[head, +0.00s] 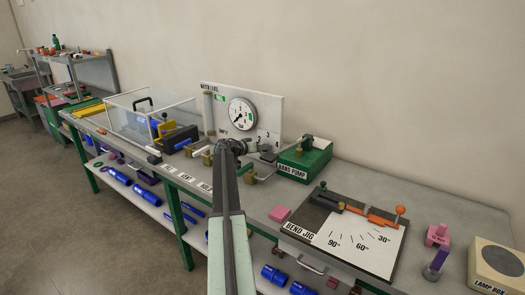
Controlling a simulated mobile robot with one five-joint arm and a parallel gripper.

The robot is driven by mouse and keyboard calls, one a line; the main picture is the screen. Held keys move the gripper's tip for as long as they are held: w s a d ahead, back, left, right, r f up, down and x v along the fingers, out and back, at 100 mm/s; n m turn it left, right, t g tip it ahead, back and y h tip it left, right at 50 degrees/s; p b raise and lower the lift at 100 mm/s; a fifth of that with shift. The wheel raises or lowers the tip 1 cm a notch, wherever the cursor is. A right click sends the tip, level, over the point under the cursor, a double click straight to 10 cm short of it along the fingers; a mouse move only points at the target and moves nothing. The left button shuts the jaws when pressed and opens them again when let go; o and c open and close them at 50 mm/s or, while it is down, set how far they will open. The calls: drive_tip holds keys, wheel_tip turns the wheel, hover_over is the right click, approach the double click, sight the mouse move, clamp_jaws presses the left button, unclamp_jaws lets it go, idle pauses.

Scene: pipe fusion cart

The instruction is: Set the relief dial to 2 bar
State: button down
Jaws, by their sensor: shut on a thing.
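The white panel (215,95) stands at the back of the bench with a round pressure gauge (242,114) on it. The gauge's dark needle points to the lower left. The relief dial's printed 2 (260,137) and 4 (275,138) show at the panel's lower right. My gripper (254,147) is at the panel's lower edge, just below these numbers, and appears shut on the relief dial. The dial itself is mostly hidden, so its pointer setting cannot be read. My arm rises from the bottom middle of the picture.
A green hand pump (305,160) stands right of the panel. A clear box (125,112) and blue and yellow clamp parts are at left. Valve handles line the bench front. The bend jig (362,240), lamp box (497,262) and pink blocks are at right.

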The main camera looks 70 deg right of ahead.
drive_tip(key=shift+w+n+g, duration=0.1)
drive_tip(key=shift+n+g, duration=0.3)
idle(0.3)
drive_tip(key=c, duration=0.9)
unclamp_jaws()
drive_tip(key=shift+c, duration=0.2)
drive_tip(key=p+v, duration=0.2)
drive_tip(key=v, duration=0.5)
drive_tip(key=shift+w+a+r, duration=0.15)
drive_tip(key=shift+a+r, duration=0.05)
drive_tip(key=shift+a, duration=0.15)
